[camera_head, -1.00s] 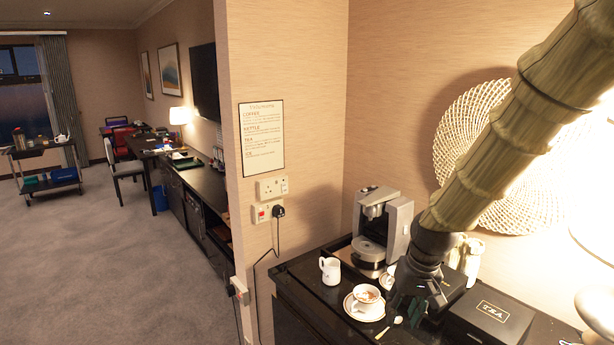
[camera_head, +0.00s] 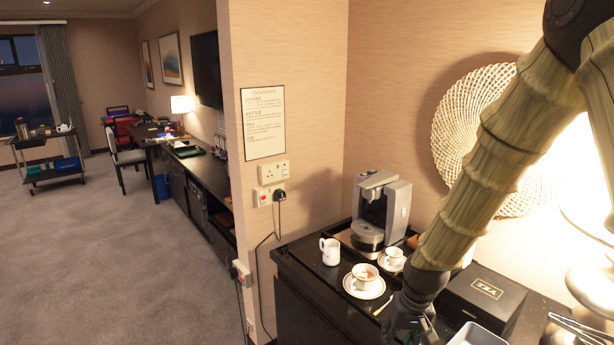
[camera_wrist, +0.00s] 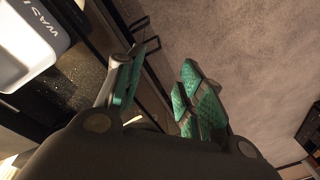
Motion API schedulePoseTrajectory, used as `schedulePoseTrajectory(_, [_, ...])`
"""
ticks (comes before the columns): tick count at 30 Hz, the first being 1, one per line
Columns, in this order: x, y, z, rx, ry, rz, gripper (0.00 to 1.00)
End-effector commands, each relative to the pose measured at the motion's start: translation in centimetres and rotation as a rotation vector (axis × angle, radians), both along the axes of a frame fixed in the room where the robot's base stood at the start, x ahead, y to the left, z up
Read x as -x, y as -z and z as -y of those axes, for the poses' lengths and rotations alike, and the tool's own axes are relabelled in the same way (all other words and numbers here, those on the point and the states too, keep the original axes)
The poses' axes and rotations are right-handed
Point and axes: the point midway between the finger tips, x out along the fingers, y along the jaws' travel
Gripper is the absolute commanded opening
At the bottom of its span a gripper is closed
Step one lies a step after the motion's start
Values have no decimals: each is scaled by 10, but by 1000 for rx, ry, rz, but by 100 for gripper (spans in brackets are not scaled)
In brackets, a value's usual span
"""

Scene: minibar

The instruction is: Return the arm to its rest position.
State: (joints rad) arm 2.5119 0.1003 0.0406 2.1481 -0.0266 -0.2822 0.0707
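My arm comes down from the upper right in the head view. My gripper (camera_head: 408,328) is low at the counter's front edge, just right of the cup on its saucer (camera_head: 364,283). In the wrist view the two green-padded fingers of my gripper (camera_wrist: 158,92) are spread apart with nothing between them. Beyond them are dark cabinet fronts with handles (camera_wrist: 146,44) and grey carpet (camera_wrist: 225,40). The fingertips are partly hidden in the head view.
The black counter (camera_head: 318,268) holds a coffee machine (camera_head: 381,212), a white mug (camera_head: 330,251), a second cup (camera_head: 394,257), a black tea box (camera_head: 484,297) and a pale tray (camera_head: 478,336). A lamp stands at right. Open carpet (camera_head: 130,250) lies left.

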Motion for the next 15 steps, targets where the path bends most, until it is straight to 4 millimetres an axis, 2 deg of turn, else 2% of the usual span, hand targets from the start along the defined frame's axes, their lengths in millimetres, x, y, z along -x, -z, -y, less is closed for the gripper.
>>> schedulePoseTrajectory(8, [45,103,1,13,0,-24,38])
schedulePoseTrajectory(15, [100,190,3,29,-3,-40,38])
